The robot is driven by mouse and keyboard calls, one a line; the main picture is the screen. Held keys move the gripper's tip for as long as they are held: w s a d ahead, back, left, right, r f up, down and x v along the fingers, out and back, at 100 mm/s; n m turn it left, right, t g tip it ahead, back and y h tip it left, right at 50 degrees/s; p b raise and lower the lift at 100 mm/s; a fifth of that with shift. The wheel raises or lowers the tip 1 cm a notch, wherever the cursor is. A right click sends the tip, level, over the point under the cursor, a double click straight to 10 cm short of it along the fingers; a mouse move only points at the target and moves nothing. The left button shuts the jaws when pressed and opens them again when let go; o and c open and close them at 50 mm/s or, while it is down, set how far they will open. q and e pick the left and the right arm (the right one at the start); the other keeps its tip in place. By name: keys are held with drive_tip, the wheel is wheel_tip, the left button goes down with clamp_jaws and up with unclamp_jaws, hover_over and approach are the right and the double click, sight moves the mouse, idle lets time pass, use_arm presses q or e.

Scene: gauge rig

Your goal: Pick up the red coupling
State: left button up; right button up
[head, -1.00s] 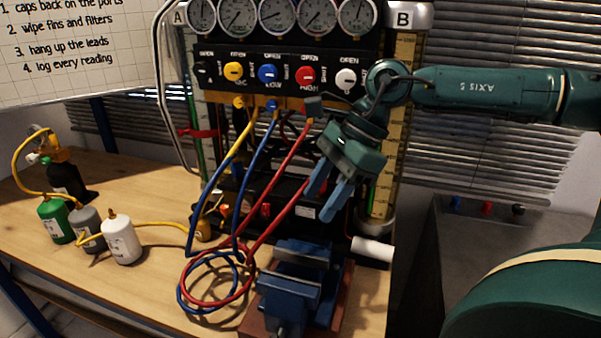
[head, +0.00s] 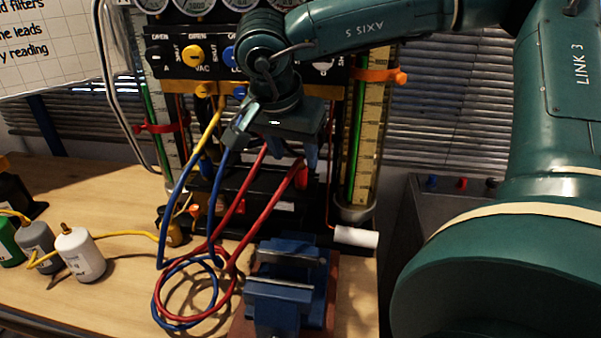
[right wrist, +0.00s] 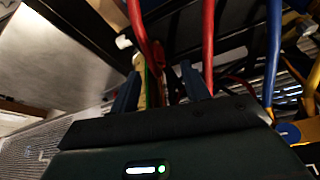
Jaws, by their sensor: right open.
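The red coupling (head: 302,176) shows as a small red piece at the upper end of a red hose, in front of the dark rig, just below my right gripper (head: 297,152). The gripper points down with its blue fingers apart and partly hidden by its own body. In the right wrist view, the open fingers (right wrist: 161,86) have a dark red piece (right wrist: 158,56) beyond the gap between them, and a red hose passes close to the right finger. I cannot tell whether a finger touches the hose. Nothing is held. My left gripper is not in view.
A blue vise (head: 290,285) stands on the bench below the gripper. A blue hose (head: 213,215) and a yellow hose (head: 183,185) hang to the left. A white bottle (head: 79,254) stands at left. A gauge column (head: 372,130) with an orange clamp is at right.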

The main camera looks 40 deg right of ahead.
sight(299, 164)
drive_tip(key=p+x, duration=0.1)
drive_tip(key=x, duration=0.4)
drive_tip(key=shift+s+d+f, duration=0.15)
drive_tip(key=shift+f, duration=0.05)
clamp_jaws()
idle(0.3)
